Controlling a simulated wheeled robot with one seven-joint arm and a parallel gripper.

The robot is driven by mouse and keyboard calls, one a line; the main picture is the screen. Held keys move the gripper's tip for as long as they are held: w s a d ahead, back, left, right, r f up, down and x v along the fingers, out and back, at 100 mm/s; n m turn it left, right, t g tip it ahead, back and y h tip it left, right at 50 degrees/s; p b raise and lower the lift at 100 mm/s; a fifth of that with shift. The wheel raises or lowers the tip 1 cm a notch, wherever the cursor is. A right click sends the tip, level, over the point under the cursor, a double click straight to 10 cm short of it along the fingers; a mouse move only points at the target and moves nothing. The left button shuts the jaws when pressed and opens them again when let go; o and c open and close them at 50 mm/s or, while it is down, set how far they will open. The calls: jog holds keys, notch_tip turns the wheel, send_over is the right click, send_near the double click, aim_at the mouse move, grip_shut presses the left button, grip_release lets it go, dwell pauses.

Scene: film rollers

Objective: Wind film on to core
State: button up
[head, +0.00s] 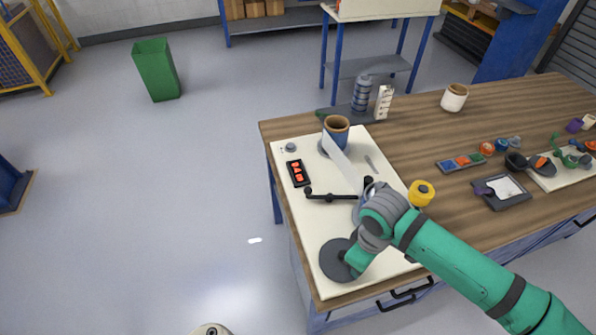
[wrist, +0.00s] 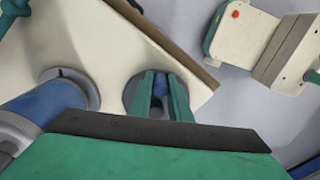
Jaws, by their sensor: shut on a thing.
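A cream board (head: 305,230) on the table carries the film gear. A blue roll with a brown top (head: 336,125) stands at its far end. A white film strip (head: 341,160) slants from it towards a partly hidden blue-grey roller (head: 358,211) beside my arm. A dark grey disc (head: 334,262) lies at the near end. My gripper (head: 352,260) is down at this disc. In the wrist view, my green fingers (wrist: 160,90) are closed around a small blue hub (wrist: 160,84) over the grey disc (wrist: 131,92). A larger blue cylinder (wrist: 45,108) stands to the left.
A black bar (head: 332,196) and a black panel with orange marks (head: 297,172) sit on the board. A yellow spool (head: 421,193) is right of it. A dark tray (head: 502,192), small parts and a cup (head: 454,97) lie further right.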

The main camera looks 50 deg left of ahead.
jog(key=shift+w, duration=0.1)
jog(key=shift+w+a, duration=0.35)
jog(key=shift+w, duration=0.65)
jog(key=shift+w+a, duration=0.65)
jog(key=shift+a, duration=0.15)
jog(key=shift+w+a, duration=0.25)
jog(key=shift+a, duration=0.2)
jog(key=shift+w+a, duration=0.2)
jog(key=shift+a, duration=0.25)
